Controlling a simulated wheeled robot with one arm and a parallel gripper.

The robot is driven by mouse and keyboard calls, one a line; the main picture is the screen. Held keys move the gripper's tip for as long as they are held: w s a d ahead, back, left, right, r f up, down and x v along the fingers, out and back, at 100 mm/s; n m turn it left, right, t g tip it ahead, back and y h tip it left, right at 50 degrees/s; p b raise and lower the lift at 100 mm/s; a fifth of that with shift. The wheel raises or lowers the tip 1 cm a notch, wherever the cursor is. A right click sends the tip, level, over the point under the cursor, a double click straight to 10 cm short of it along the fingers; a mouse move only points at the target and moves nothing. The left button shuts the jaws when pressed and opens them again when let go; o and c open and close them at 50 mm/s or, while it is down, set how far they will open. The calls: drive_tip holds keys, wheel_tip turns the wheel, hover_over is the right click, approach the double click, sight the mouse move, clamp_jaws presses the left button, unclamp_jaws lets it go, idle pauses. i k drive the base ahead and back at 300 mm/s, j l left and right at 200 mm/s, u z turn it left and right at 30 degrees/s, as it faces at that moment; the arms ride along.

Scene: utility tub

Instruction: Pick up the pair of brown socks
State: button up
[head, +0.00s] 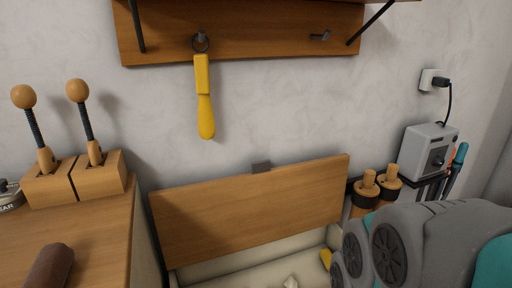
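A dark brown rolled bundle (48,268) lies on the wooden counter at the lower left, cut off by the bottom edge of the head view. It looks like the pair of brown socks, but I cannot be sure from this part alone. My arm's grey and teal links fill the lower right corner. My gripper is out of the picture, so its state and its place relative to the bundle do not show.
A cream tub (255,270) with a raised wooden lid (250,208) stands right of the counter (95,235). Two wooden lever blocks (75,178) stand at the counter's back. A yellow-handled tool (204,98) hangs above. A grey box (428,150) and wooden-topped handles (377,185) are at right.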

sight(50, 269)
drive_tip(key=u, duration=1.95)
drive_tip(key=k+l+z, duration=0.25)
drive_tip(key=l+z, duration=0.2)
drive_tip(key=k+l+z, duration=0.1)
drive_tip(key=l+z, duration=0.35)
drive_tip(key=i+u, duration=0.1)
drive_tip(key=i+j, duration=0.05)
